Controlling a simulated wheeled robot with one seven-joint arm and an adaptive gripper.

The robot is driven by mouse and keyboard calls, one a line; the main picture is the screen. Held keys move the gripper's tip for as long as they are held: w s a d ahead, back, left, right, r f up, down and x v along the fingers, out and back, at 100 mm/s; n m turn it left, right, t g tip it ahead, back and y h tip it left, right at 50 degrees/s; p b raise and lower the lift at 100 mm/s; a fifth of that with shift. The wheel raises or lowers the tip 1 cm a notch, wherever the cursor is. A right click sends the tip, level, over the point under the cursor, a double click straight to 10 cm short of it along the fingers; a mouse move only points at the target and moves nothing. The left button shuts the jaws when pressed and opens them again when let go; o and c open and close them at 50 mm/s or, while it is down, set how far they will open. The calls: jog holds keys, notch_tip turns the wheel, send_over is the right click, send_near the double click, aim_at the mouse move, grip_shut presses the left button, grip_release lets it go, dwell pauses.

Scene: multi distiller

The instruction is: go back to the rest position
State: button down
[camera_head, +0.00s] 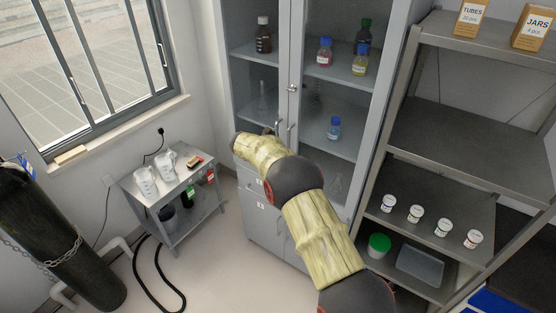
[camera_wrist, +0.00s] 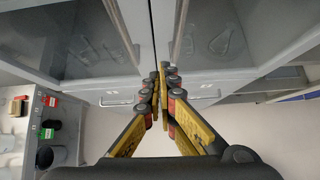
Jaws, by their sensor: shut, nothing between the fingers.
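My gripper (camera_wrist: 160,80) shows in the wrist view with its yellow-and-black fingers drawn together at the tips and nothing between them. It points toward the seam between the two doors of the grey glass-fronted cabinet (camera_wrist: 208,82). I cannot tell whether the fingertips touch the cabinet. In the head view my arm reaches up and left in front of the same cabinet (camera_head: 284,60), and its wrist hides most of the gripper. The cabinet doors look closed, with handles near the seam.
A small metal table (camera_head: 186,184) with two white jugs stands left of the cabinet. A dark gas cylinder (camera_head: 50,235) stands at the far left with a black hose (camera_head: 150,285) on the floor. A grey shelf rack (camera_head: 470,95) with several small jars stands close on the right.

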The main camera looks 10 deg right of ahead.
jog(key=v, duration=0.6)
jog(key=shift+a, duration=0.3)
